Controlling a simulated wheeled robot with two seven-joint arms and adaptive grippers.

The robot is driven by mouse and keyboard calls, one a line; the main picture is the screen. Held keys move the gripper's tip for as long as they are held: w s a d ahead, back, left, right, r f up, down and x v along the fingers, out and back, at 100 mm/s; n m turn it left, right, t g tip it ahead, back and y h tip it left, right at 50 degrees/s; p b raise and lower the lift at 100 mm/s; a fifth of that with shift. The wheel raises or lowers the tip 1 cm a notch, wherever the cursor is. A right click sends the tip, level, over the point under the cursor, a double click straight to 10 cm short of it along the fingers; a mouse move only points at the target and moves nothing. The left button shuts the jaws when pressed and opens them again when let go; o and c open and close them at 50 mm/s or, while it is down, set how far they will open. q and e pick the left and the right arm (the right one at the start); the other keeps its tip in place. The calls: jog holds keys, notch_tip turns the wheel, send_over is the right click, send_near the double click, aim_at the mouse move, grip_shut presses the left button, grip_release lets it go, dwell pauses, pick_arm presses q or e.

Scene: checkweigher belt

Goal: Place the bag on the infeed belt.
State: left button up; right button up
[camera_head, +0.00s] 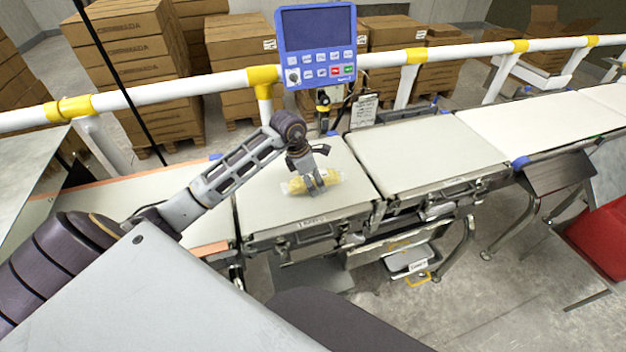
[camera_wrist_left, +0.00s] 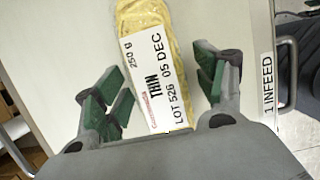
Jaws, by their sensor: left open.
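The bag (camera_head: 312,182) is a clear pack with yellow contents. It lies flat on the white infeed belt (camera_head: 275,208), whose front edge carries a label. In the left wrist view the bag (camera_wrist_left: 158,70) shows a white label reading "THIN", "250 g" and "LOT 526 05 DEC", and the belt edge reads "1 INFEED". My left gripper (camera_head: 313,180) is above the bag, pointing down. In the left wrist view its green-padded fingers (camera_wrist_left: 160,92) are spread apart, one on each side of the bag's near end. The bag's near end is partly hidden by the gripper body. My right gripper is not in view.
A blue control panel (camera_head: 318,45) stands behind the belt on a post. A white and yellow guard rail (camera_head: 190,87) runs along the back. More belt sections (camera_head: 425,150) continue right. Stacked cartons (camera_head: 135,60) stand behind the rail, and a red bin (camera_head: 600,240) is at far right.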

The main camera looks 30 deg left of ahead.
aim_at(311, 175)
pick_arm(q)
jog(key=shift+r, duration=0.15)
jog(key=shift+s+a+r, duration=0.1)
jog(key=shift+a+r, duration=0.05)
jog(key=shift+r, duration=0.5)
jog(key=v, duration=0.4)
jog(key=shift+s+r, duration=0.1)
jog(key=shift+r, duration=0.15)
jog(key=v, duration=0.4)
jog(key=shift+a+r, duration=0.1)
jog(key=shift+r, duration=0.15)
jog(key=shift+v, duration=0.85)
jog(key=shift+f, duration=0.1)
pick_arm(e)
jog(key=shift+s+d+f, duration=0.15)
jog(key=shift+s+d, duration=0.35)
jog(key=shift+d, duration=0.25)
